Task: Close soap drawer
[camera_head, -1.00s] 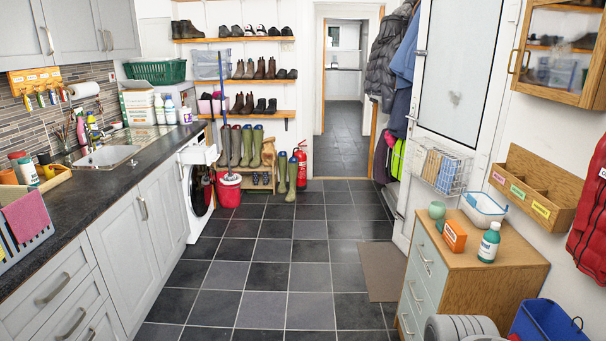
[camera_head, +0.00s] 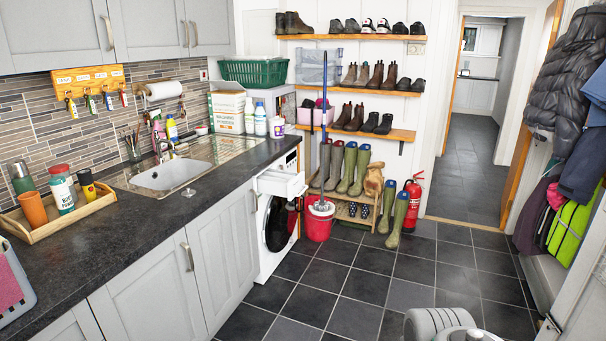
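The soap drawer (camera_head: 282,184) is at the top left of the white washing machine's front and juts out, pulled open. The washing machine (camera_head: 262,258) stands under the end of the dark worktop, its round door (camera_head: 277,224) facing right. A mop handle and a red bucket stand just to the right of the drawer. My gripper is not in view; only a grey rounded part of my own arm shows at the bottom right.
The red mop bucket (camera_head: 319,222) stands on the floor close to the machine. Wellies (camera_head: 345,168) and a red fire extinguisher (camera_head: 413,200) are behind it. Grey cupboards (camera_head: 222,240) line the left. The tiled floor (camera_head: 350,300) ahead is clear.

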